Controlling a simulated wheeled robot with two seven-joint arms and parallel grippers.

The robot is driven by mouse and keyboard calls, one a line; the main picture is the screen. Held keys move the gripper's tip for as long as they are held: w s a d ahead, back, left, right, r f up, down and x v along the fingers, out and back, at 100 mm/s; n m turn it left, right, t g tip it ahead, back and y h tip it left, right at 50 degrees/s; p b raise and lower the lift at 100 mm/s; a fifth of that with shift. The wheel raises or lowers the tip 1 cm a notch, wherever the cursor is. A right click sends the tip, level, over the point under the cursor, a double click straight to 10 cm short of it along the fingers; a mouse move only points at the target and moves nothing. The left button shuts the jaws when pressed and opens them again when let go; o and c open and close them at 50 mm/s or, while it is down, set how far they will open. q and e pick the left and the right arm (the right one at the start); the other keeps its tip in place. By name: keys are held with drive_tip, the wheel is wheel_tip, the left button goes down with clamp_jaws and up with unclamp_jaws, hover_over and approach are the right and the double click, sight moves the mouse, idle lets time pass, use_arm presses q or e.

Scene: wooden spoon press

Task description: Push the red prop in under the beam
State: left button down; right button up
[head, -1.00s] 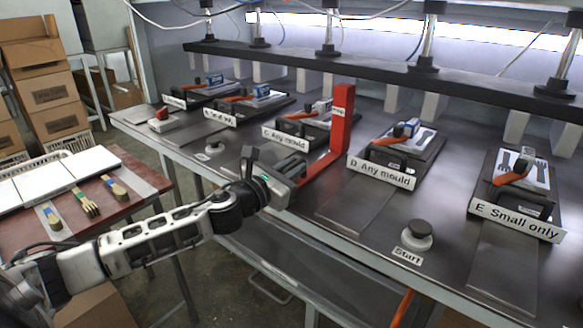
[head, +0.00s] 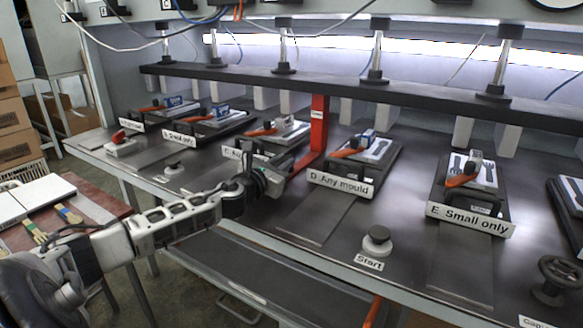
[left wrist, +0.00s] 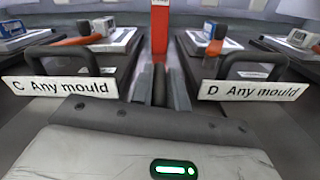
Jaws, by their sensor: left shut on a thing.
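The red prop (head: 319,125) is an upright red post with a low red foot running toward me, between moulds C and D. Its top meets the lower front edge of the long black beam (head: 350,91); I cannot tell how far under it stands. My left gripper (head: 282,181) is at the near end of the foot, shut on the red prop. In the left wrist view the post (left wrist: 160,28) stands straight ahead of the fingers (left wrist: 159,88), and the held part is hidden between them. My right gripper is not in view.
Station C (head: 270,135) is left of the prop and station D (head: 345,180) right of it, both with handles. A Start button (head: 377,241) stands on the bench to the right. Station E (head: 470,195) is farther right. Bare metal bench lies in front.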

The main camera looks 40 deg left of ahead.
use_arm(q)
drive_tip(key=c, duration=1.7)
unclamp_jaws()
drive_tip(key=shift+a+r, duration=0.2)
drive_tip(key=shift+r, duration=0.05)
drive_tip(key=o, duration=0.3)
drive_tip(key=shift+w+f, duration=0.2)
drive_tip(key=shift+w, duration=0.05)
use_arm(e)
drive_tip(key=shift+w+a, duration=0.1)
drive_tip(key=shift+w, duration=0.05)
use_arm(q)
drive_tip(key=shift+s+d, duration=0.1)
drive_tip(key=shift+s+f, duration=0.1)
drive_tip(key=shift+s, duration=0.3)
drive_tip(key=s, duration=0.4)
drive_tip(key=s+d+p, duration=0.1)
drive_tip(key=s, duration=0.4)
drive_tip(key=s+d, duration=0.1)
drive_tip(key=s, duration=0.4)
drive_tip(key=shift+s+d, duration=0.15)
drive_tip(key=shift+d, duration=0.05)
drive_tip(key=shift+s, duration=0.25)
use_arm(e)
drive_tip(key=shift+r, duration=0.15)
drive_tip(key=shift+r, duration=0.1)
